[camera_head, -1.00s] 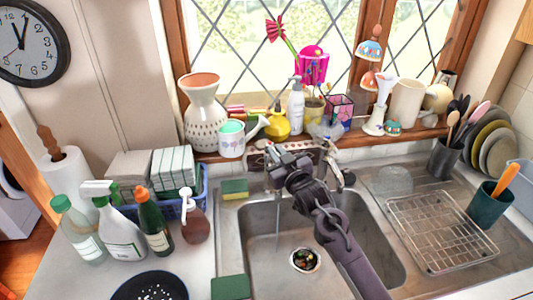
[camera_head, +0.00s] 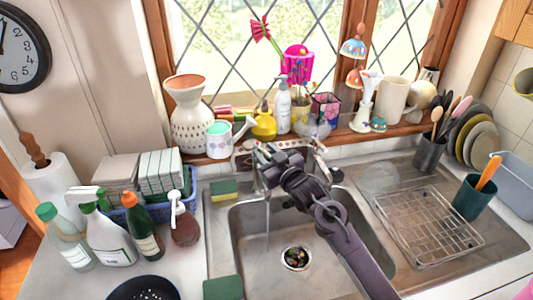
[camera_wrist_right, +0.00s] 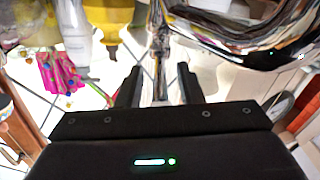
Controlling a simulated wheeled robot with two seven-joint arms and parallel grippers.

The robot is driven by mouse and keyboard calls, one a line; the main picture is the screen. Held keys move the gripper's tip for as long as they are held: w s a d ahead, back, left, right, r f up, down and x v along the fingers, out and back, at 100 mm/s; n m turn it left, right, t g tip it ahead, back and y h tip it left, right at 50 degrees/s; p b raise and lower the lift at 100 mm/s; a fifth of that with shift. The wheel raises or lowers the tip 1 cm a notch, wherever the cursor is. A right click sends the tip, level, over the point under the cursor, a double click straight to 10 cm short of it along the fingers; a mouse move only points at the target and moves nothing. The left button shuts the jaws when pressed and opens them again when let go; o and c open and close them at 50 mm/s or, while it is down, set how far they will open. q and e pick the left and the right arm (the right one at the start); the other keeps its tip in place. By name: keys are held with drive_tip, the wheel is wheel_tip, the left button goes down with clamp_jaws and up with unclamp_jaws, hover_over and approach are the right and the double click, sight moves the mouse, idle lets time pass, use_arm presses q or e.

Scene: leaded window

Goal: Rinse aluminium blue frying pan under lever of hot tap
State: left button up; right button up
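A dark round frying pan (camera_head: 146,290) with white specks is cut off by the bottom edge of the head view, on the counter left of the sink. Its blue colour does not show. The chrome tap (camera_head: 258,186) stands behind the sink, and a thin stream of water runs from it into the basin. My right gripper (camera_head: 262,156) is at the top of the tap. In the right wrist view its fingers (camera_wrist_right: 159,84) are apart, with a thin chrome lever (camera_wrist_right: 160,50) between them and gaps on both sides. My left gripper is out of view.
The sink basin (camera_head: 258,262) holds only a drain strainer (camera_head: 296,257). Bottles, including a white spray bottle (camera_head: 108,240), stand left of it. Sponges (camera_head: 223,190) lie on the rim. A wire rack (camera_head: 440,228) is on the right. Vases and pots crowd the sill.

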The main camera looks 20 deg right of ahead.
drive_tip(key=b+v, duration=0.2)
drive_tip(key=v, duration=0.5)
drive_tip(key=shift+s, duration=0.35)
drive_tip(key=shift+o, duration=0.7)
